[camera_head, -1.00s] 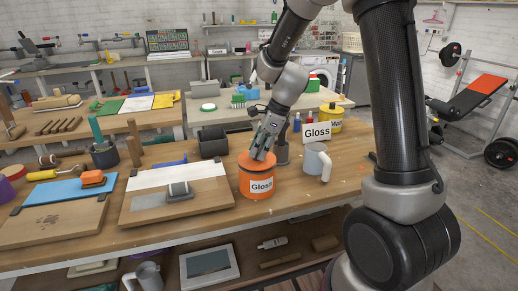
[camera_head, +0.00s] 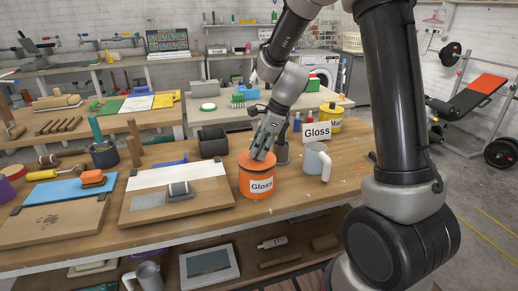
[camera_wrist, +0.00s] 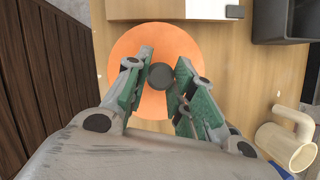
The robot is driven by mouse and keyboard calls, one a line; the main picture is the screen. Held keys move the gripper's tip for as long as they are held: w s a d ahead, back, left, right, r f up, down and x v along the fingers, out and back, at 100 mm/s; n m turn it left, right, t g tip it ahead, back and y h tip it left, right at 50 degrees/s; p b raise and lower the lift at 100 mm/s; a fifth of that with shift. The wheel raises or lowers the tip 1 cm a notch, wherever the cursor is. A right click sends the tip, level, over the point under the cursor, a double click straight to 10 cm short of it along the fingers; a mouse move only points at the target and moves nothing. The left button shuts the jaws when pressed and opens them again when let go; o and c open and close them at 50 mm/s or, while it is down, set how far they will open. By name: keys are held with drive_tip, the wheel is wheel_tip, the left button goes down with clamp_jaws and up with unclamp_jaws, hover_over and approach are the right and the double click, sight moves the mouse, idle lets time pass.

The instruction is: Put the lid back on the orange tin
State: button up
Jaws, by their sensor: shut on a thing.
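The orange tin (camera_head: 256,186) stands upright on the wooden bench, with a white "Gloss" label on its front. Its orange lid (camera_wrist: 183,47) fills the middle of the wrist view, with a dark round knob (camera_wrist: 160,76) at its centre. My gripper (camera_head: 262,152) points down at the top of the tin. In the wrist view my gripper (camera_wrist: 160,82) has its green-padded fingers on either side of the knob, shut on it. The lid lies over the tin's top; whether it is fully seated cannot be told. The fingers hide part of the lid.
A pale mug (camera_head: 317,162) stands close right of the tin. A dark bin (camera_head: 212,141) stands behind left.

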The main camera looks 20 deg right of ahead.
drive_tip(key=shift+f, duration=0.1)
idle(0.7)
drive_tip(key=o, duration=1.6)
drive_tip(key=shift+r, duration=3.5)
drive_tip(key=shift+c, duration=0.4)
clamp_jaws()
drive_tip(key=shift+f, duration=0.15)
